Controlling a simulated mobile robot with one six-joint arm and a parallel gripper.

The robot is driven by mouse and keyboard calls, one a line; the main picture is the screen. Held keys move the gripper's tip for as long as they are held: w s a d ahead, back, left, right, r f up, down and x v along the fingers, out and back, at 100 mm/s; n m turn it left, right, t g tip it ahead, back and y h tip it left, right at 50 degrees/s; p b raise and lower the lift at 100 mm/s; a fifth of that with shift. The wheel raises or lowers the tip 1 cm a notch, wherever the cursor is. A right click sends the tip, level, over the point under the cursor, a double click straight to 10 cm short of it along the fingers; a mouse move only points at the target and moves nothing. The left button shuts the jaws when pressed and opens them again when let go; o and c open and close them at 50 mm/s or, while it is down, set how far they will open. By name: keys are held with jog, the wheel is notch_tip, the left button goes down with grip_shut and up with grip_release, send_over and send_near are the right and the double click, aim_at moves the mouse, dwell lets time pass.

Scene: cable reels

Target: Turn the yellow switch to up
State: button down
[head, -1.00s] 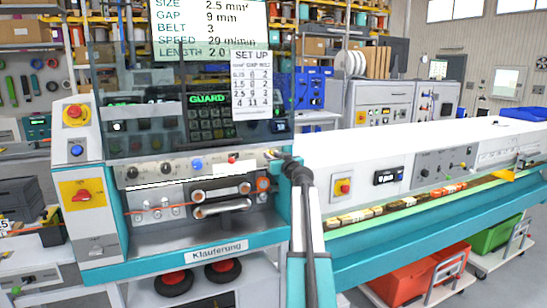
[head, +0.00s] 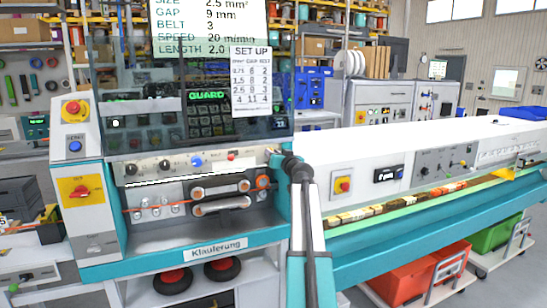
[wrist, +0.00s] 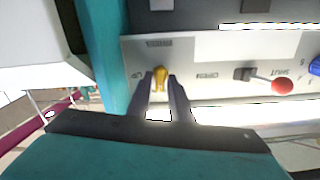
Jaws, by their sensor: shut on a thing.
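The yellow switch (wrist: 160,78) is a small yellow knob on the pale strip of the machine panel. In the wrist view it sits between the two dark fingers of my gripper (wrist: 160,86), which are shut on it. The lettering there looks upside down, with a label reading UP beside the switch. In the head view my gripper (head: 273,153) reaches the right end of the control strip, and it mostly hides the switch. The knob's exact angle is hard to tell.
A red-knobbed lever (wrist: 283,86) stands beside the switch in the wrist view, with a blue knob (wrist: 315,66) beyond it. The clear guard screen (head: 140,120) hangs above the strip. Rollers (head: 220,196) lie below. A long white machine (head: 420,150) extends right.

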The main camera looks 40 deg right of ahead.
jog(key=shift+s+d+f+m, duration=0.1)
jog(key=shift+m, duration=3.8)
jog(key=shift+d+f+m, duration=0.1)
jog(key=shift+m, duration=3.8)
jog(key=c, duration=1.8)
grip_release()
jog(key=shift+c, duration=0.2)
jog(key=shift+s+a, duration=0.1)
jog(key=shift+s, duration=0.05)
jog(key=b+v, duration=0.1)
jog(key=v, duration=1.2)
jog(key=shift+s+b, duration=0.25)
jog(key=shift+b, duration=0.1)
